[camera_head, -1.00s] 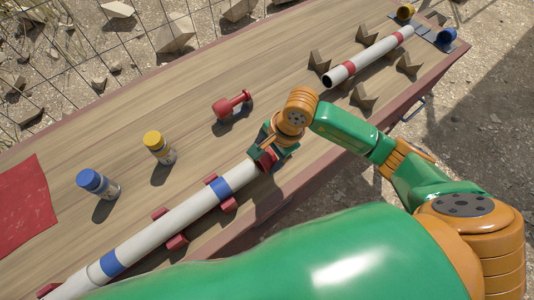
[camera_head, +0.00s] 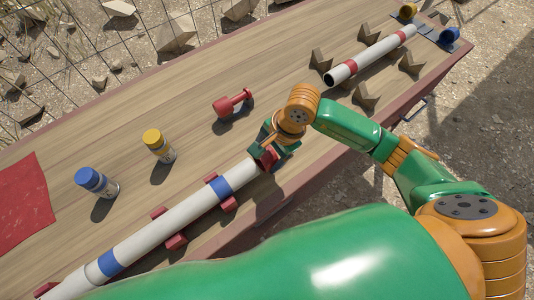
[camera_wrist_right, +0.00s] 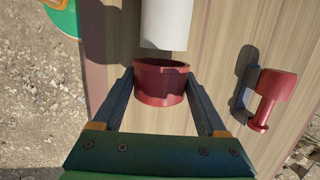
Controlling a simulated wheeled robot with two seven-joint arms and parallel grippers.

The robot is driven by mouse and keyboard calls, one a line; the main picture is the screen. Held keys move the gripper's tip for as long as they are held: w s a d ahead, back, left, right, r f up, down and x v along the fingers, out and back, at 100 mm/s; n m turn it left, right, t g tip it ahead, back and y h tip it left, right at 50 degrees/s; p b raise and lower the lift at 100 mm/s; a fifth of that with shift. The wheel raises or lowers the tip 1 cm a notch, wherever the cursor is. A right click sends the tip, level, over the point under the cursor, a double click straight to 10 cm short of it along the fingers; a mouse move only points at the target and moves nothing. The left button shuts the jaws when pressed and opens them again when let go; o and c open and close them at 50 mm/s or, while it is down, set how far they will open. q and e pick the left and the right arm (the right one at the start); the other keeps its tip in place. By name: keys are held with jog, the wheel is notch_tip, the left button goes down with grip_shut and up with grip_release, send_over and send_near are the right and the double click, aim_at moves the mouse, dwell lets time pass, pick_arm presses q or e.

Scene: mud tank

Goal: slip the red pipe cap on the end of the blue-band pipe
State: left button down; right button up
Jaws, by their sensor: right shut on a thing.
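The blue-band pipe (camera_head: 190,212) is white with blue bands and lies along the table's near side on red supports. Its bare white end also shows in the right wrist view (camera_wrist_right: 165,24). My right gripper (camera_head: 267,156) is just off that end, shut on the red pipe cap (camera_wrist_right: 161,83). The cap's open rim faces the pipe end, roughly in line with it. A narrow gap seems to part them in the wrist view. The fingers hide much of the cap in the head view (camera_head: 270,159). My left gripper is out of view.
A red-band pipe (camera_head: 370,56) lies at the far right among brown blocks (camera_head: 365,97). A red cloth (camera_head: 24,207) lies at left.

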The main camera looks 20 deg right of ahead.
aim_at(252, 165)
jog(key=shift+a, duration=0.15)
jog(key=shift+s+a, duration=0.35)
jog(key=shift+a, duration=0.5)
jog(key=shift+a, duration=0.2)
jog(key=shift+s+a, duration=0.25)
jog(key=shift+a, duration=0.35)
jog(key=shift+s+a, duration=0.25)
jog(key=shift+a, duration=0.35)
jog(key=o, duration=1)
